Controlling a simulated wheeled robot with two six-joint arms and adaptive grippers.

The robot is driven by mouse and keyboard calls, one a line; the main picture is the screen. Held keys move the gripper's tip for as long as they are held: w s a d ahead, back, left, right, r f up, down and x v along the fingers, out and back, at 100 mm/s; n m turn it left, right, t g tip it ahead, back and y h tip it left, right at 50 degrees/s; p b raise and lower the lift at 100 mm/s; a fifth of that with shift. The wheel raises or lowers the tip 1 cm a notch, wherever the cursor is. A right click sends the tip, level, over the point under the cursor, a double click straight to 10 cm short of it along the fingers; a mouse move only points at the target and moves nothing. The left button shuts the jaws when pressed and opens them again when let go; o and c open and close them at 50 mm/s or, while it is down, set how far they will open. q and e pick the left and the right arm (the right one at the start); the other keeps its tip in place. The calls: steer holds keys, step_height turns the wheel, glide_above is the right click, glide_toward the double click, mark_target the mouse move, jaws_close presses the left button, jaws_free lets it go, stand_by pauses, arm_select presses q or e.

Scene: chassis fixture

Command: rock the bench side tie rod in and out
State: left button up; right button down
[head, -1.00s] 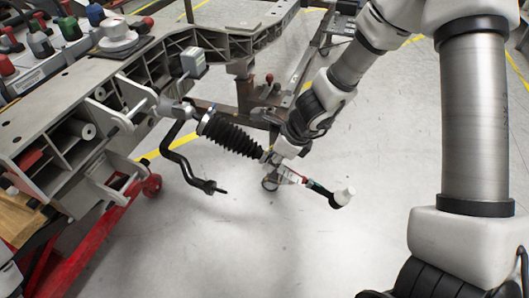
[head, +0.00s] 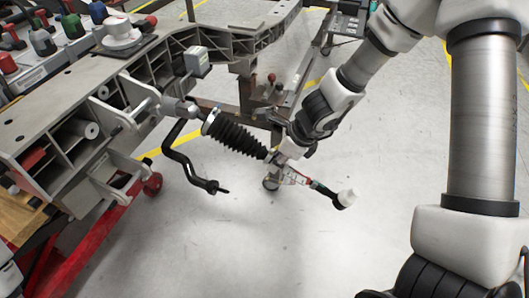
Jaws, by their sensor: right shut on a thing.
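The tie rod has a ribbed black boot (head: 238,136) and slants down and right from the chassis frame (head: 75,85). Its inner end (head: 181,109) is at a bracket on the frame's side. Its outer end carries a white-capped joint (head: 346,199) in open air over the floor. My right gripper (head: 284,163) is shut on the rod just beyond the boot. My left gripper does not show.
A bent black bar (head: 182,162) hangs just below the boot. A red stand (head: 75,250) holds up the frame at lower left. Bottles and tools (head: 50,35) stand on a bench at upper left. The floor (head: 270,245) below the rod is clear.

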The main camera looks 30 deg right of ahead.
steer(key=shift+w+a, duration=0.2)
steer(key=shift+w, duration=0.05)
stand_by(0.8)
steer(key=shift+s, duration=0.1)
stand_by(0.5)
steer(key=c, duration=1)
jaws_free()
steer(key=shift+o, duration=0.2)
steer(key=shift+d, duration=0.1)
steer(key=p+v, duration=0.8)
steer(key=shift+r, duration=0.1)
steer(key=shift+s, duration=0.1)
